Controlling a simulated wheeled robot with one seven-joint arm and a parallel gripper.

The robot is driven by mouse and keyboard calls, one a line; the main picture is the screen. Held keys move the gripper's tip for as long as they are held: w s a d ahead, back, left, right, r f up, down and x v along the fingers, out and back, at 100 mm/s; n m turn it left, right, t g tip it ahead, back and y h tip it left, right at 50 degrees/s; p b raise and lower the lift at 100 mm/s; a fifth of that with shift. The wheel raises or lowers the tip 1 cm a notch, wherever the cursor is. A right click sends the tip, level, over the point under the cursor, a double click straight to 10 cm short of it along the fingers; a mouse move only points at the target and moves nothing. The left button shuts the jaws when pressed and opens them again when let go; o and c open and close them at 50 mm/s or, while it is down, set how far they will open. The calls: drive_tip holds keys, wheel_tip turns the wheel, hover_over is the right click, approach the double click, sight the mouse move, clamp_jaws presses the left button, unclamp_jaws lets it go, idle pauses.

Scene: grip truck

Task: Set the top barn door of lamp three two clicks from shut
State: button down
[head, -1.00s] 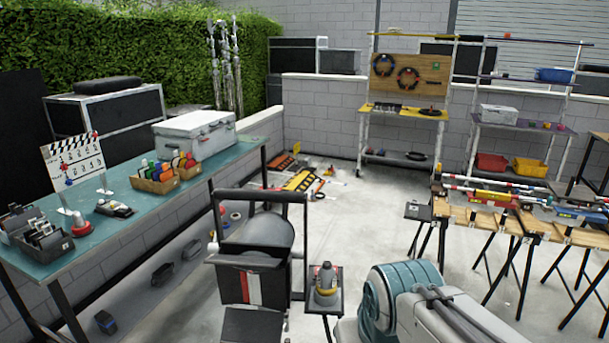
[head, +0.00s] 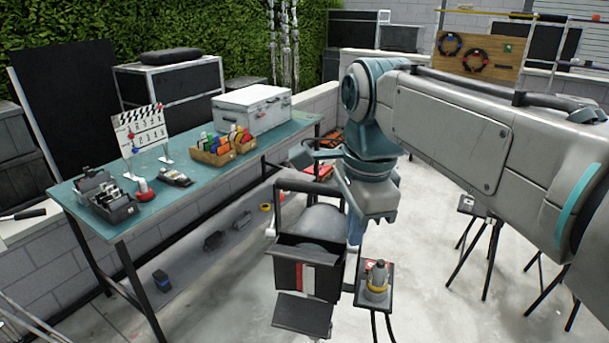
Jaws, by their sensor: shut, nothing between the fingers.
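A black lamp-like unit with a round grey body (head: 322,222) stands low in the middle of the head view, under a dark yoke bar. Its upright front flap (head: 306,276) carries white and red stripes. A second dark flap (head: 303,313) sticks out below it. I cannot read a lamp number, and I cannot tell how far any barn door is turned. My arm comes in from the right and bends down just behind and right of this unit.
A small stand with a yellow and grey device (head: 375,280) is close on the unit's right. A long teal table (head: 190,187) on the left holds a clapperboard (head: 142,128), small bins and a silver case (head: 251,108).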

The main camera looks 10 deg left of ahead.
sight(299, 256)
drive_tip(key=a+r+m+g+p, duration=0.1)
drive_tip(key=a+r+m, duration=0.5)
drive_tip(key=a, duration=0.2)
drive_tip(key=shift+h, duration=0.3)
wheel_tip(299, 256, down, 9)
drive_tip(key=b, duration=0.7)
drive_tip(key=shift+s, duration=0.15)
drive_tip(key=shift+s+f+b, duration=0.1)
drive_tip(key=shift+f+b, duration=0.05)
drive_tip(key=shift+b, duration=0.15)
drive_tip(key=shift+s+f+b, duration=0.5)
drive_tip(key=shift+f+b, duration=0.25)
drive_tip(key=shift+f, duration=0.15)
drive_tip(key=shift+s+r+p, duration=0.35)
drive_tip(key=shift+r+p, duration=0.05)
drive_tip(key=shift+r, duration=0.15)
